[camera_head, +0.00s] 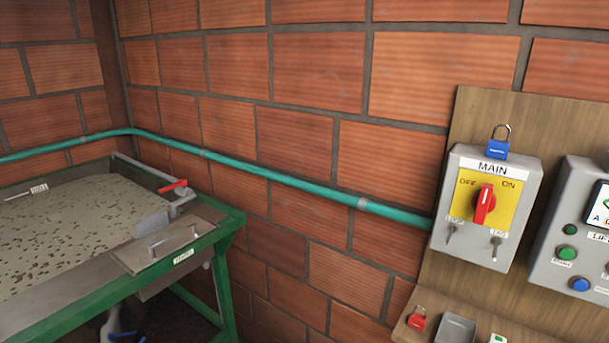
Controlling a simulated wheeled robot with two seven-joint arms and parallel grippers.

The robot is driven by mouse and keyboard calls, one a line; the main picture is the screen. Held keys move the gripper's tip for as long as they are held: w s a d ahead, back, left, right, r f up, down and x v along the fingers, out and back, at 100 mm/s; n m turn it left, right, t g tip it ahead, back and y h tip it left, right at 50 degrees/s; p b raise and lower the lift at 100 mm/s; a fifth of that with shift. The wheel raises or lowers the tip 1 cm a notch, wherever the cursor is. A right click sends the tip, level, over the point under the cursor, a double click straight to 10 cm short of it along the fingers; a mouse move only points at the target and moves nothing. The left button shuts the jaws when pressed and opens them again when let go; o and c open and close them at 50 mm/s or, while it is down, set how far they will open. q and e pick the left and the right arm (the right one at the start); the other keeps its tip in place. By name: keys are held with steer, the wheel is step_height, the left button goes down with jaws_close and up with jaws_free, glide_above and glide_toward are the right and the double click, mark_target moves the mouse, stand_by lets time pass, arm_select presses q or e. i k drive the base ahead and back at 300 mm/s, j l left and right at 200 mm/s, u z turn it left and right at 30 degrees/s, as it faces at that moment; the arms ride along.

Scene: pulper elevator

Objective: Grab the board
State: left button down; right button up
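Neither of my grippers shows in the head view. A wooden board (488,106) stands against the brick wall on the right and carries control boxes. I cannot tell whether it is the board of the task. No loose board is clearly visible. A flat metal plate with a handle (172,238) lies on the near right corner of a green-framed vat (231,223) on the left; I cannot tell what it is.
A grey MAIN switch box (446,205) with a red knob (484,204) and a blue padlock (485,149) is on the wooden board. Another button box (545,270) is beside it. A red padlock (416,319) sits below. A green pipe (268,176) runs along the wall.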

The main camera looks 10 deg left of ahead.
mark_target(146, 226)
steer(key=u, duration=1.35)
steer(key=i+l+z, duration=0.25)
steer(key=i, duration=0.15)
steer(key=i+z, duration=0.3)
steer(key=i+l, duration=0.05)
steer(key=i, duration=0.05)
